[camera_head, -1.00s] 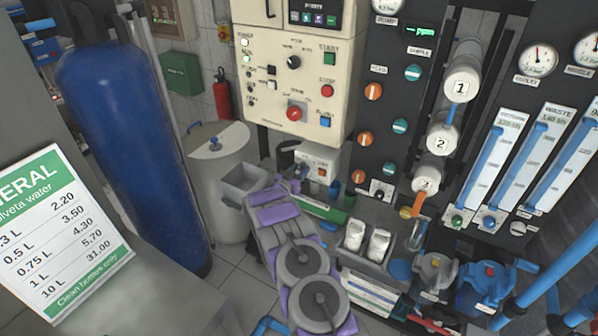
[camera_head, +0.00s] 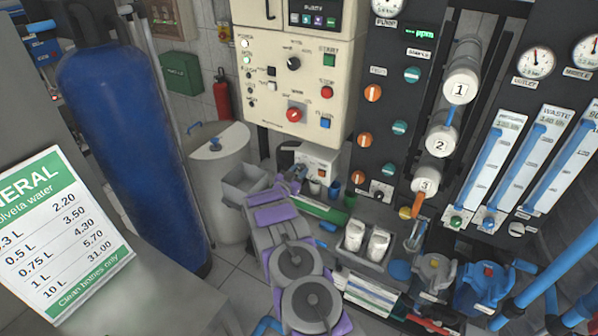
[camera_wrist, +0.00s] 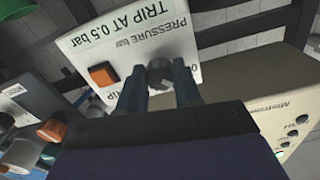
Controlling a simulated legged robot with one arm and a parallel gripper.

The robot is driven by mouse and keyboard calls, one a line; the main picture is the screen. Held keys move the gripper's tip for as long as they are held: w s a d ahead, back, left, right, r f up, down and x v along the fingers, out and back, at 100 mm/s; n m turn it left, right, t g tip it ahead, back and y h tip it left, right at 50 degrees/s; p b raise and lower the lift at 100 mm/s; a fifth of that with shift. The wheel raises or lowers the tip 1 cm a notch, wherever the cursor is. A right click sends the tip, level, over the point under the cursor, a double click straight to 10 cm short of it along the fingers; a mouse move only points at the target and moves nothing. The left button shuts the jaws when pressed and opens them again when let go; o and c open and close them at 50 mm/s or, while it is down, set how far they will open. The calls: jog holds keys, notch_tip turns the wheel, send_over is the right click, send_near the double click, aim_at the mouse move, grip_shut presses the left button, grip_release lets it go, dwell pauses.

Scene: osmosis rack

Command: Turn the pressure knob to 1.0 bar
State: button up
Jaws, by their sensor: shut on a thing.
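The pressure knob (camera_wrist: 159,74) is a dark round knob on a white panel (camera_wrist: 112,38) in the wrist view. The panel reads "PRESSURE bar" and "TRIP AT 0.5 bar". My gripper (camera_wrist: 160,80) has one finger on each side of the knob and is shut on it. The knob's pointer and scale cannot be read, and the fingers cover part of the panel. In the head view, my gripper (camera_head: 296,176) is at the left side of the small white box (camera_head: 317,158) under the beige cabinet. The knob itself cannot be made out there.
An orange button (camera_wrist: 102,75) sits left of the knob in the wrist view. A beige cabinet (camera_head: 270,85) hangs above the box. Small cups, a holder with two white bottles (camera_head: 378,245) and a grey open bin (camera_head: 246,182) stand close to my arm.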

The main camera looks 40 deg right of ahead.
jog(key=m, duration=0.4)
jog(key=shift+m, duration=0.3)
jog(key=m+b, duration=0.2)
jog(key=m, duration=0.2)
jog(key=shift+f+m, duration=0.1)
jog(key=shift+m, duration=0.2)
jog(key=o, duration=1)
jog(key=shift+o, duration=0.2)
jog(key=p+v, duration=0.1)
jog(key=v, duration=1.6)
jog(key=shift+a+p, duration=0.2)
jog(key=shift+p, duration=0.2)
